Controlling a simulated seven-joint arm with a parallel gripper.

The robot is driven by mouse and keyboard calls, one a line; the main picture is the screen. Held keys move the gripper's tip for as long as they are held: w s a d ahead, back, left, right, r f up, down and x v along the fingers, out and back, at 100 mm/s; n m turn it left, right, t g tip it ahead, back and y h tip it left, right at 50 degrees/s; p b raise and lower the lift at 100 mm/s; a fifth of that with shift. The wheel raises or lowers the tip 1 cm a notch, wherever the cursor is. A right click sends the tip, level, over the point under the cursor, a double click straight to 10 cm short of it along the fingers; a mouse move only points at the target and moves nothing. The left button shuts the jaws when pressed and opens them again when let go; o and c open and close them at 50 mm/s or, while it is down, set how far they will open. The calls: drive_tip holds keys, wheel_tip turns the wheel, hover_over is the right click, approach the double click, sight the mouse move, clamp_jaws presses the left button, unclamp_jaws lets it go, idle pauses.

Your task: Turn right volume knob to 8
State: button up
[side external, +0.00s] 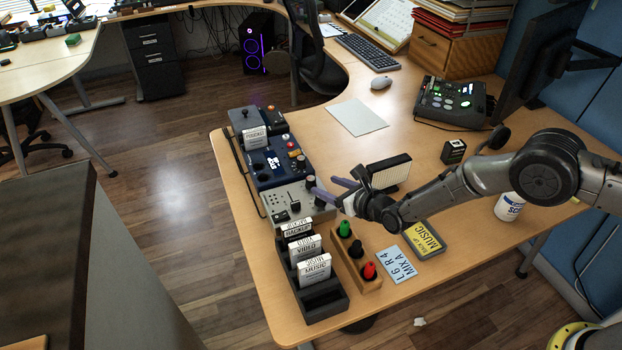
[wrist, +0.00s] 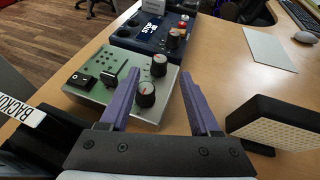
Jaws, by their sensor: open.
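The grey control panel (wrist: 120,90) has two dark knobs with light marker lines, a nearer knob (wrist: 146,95) and a farther knob (wrist: 159,66). Which one is the right volume knob I cannot tell, and no scale numbers are readable. The panel (side external: 290,207) also shows in the side view, at the left edge of the desk. My gripper (wrist: 160,77) is open, its two purple fingers spread. In the wrist view both knobs lie in the gap between the fingers, the nearer one close to the left finger. In the side view my gripper (side external: 324,186) reaches the panel's right side; contact is unclear.
A blue unit (side external: 272,163) adjoins the panel's far end. A black rack (side external: 318,290) of labelled cards and a wooden holder (side external: 357,262) stand nearby. A card (side external: 396,265) reads "L 6 R 4 MIX A". A black-framed light panel (wrist: 280,122) stands close right of my gripper.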

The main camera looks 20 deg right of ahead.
sight(313, 180)
drive_tip(key=shift+x, duration=4.05)
clamp_jaws()
